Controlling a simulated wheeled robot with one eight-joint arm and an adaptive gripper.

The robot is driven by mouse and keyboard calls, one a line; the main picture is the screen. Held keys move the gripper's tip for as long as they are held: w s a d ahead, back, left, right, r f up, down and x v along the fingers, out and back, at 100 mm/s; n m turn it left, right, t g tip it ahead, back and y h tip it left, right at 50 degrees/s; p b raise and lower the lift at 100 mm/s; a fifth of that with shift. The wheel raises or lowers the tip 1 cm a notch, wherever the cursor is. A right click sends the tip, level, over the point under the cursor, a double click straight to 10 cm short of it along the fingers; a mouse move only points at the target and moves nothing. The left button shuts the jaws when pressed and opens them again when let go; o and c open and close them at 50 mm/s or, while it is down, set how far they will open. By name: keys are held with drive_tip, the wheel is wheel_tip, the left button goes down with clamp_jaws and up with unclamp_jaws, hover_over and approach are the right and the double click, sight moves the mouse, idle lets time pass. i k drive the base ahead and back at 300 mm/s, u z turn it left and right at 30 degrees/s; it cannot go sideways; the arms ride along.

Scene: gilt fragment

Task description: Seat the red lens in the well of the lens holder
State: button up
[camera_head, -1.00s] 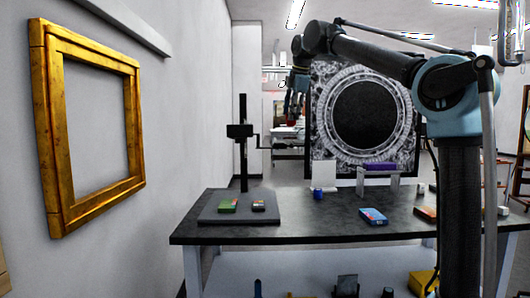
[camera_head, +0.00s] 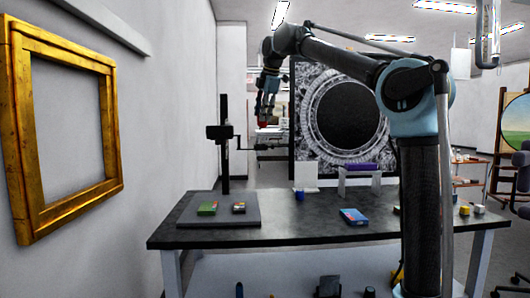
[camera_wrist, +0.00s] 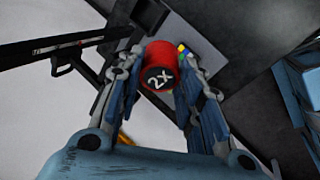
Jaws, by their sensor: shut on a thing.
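The red lens is a short red cylinder (camera_wrist: 159,68) with a white "2X" on its dark end face, seen in the wrist view. My gripper (camera_wrist: 162,72) is shut on it, one finger at each side. In the head view my gripper (camera_head: 263,112) hangs up and right of a black stand (camera_head: 224,150), with a bit of red at its tip. The stand rises behind a grey board and carries a side arm (camera_head: 252,147) to the right, probably the lens holder. The arm's end is small and dark, so I cannot make out a well. The lens is apart from it.
The dark table (camera_head: 300,222) bears the grey board (camera_head: 210,221) with a green box (camera_head: 207,208) and a small dark box (camera_head: 239,207). A blue box (camera_head: 353,216) and a blue cup (camera_head: 299,195) stand further right. A gilt frame (camera_head: 108,130) hangs on the left wall.

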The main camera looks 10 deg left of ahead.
sight(257, 147)
drive_tip(key=i, duration=0.9)
